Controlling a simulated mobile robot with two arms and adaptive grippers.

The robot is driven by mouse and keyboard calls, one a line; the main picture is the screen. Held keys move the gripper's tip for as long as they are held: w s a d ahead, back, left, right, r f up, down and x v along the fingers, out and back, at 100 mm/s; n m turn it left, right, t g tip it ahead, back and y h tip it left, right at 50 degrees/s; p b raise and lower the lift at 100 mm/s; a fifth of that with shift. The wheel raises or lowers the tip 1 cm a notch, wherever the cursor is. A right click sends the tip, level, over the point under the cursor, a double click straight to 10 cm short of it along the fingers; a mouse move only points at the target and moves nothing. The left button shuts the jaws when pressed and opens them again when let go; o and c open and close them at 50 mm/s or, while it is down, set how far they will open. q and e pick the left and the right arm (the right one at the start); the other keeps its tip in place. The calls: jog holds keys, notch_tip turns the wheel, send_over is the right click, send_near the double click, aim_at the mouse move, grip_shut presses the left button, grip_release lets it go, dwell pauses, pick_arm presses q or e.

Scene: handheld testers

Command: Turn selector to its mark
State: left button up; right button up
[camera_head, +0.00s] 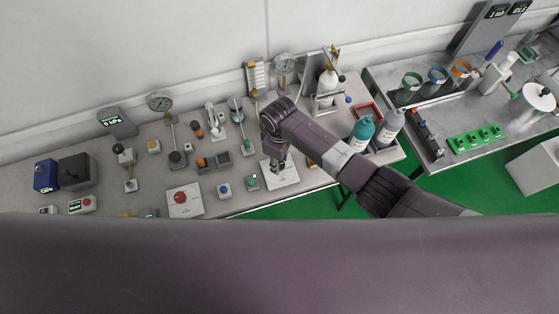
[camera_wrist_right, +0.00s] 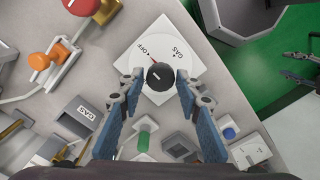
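The selector is a black round knob (camera_wrist_right: 159,77) on a white plate (camera_wrist_right: 140,45) marked OFF and GAS. A red pointer line at the knob aims toward the OFF side in the right wrist view. In the head view the plate (camera_head: 289,180) lies on the bench, and my gripper largely hides the knob. My right gripper (camera_wrist_right: 160,80) is open, its fingertips on either side of the knob with small gaps showing. What seems to be my left gripper (camera_wrist_right: 298,66) shows at the right edge of the wrist view, fingers apart. It is not visible in the head view.
A red button on a white box (camera_head: 184,199) and small switch boxes stand left of the plate. A gas bottle stand (camera_head: 327,85) and a teal-capped bottle (camera_head: 361,132) are to the right. Green floor (camera_head: 310,207) lies beyond the bench's front edge.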

jog(key=shift+o, duration=1.1)
jog(key=shift+r, duration=0.1)
notch_tip(320, 180, up, 12)
jog(key=shift+s, duration=0.1)
